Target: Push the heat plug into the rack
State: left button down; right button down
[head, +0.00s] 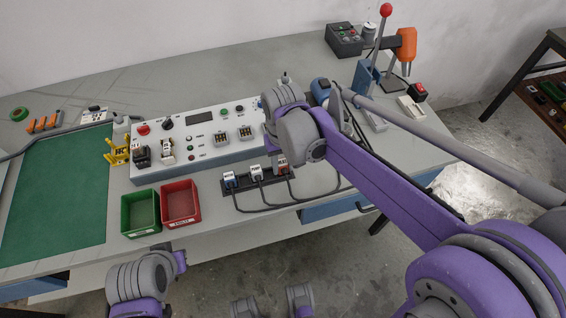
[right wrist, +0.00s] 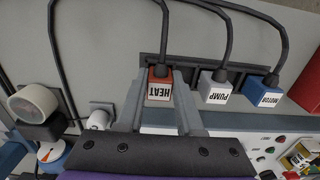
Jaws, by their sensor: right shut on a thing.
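The heat plug (right wrist: 160,84), red with a white HEAT label, is at one end of the black rack (right wrist: 150,61) in the right wrist view. My right gripper (right wrist: 160,98) is shut on it, one finger on each side. How deep the plug sits in its slot cannot be told. In the head view the plug (head: 282,162) shows at the right end of the rack (head: 243,183), below my right wrist. My left arm shows low at the left, but its fingers do not.
The white pump plug (right wrist: 215,90) and blue motor plug (right wrist: 264,88) stand in the same rack, their black cables curving away. A control box (head: 200,174) stands behind the rack. Green (head: 140,234) and red (head: 181,220) bins are to its left.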

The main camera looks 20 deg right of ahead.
jog(key=shift+c, duration=2.4)
grip_release()
jog(key=shift+r, duration=0.1)
notch_tip(320, 180, up, 11)
jog(key=p, duration=0.1)
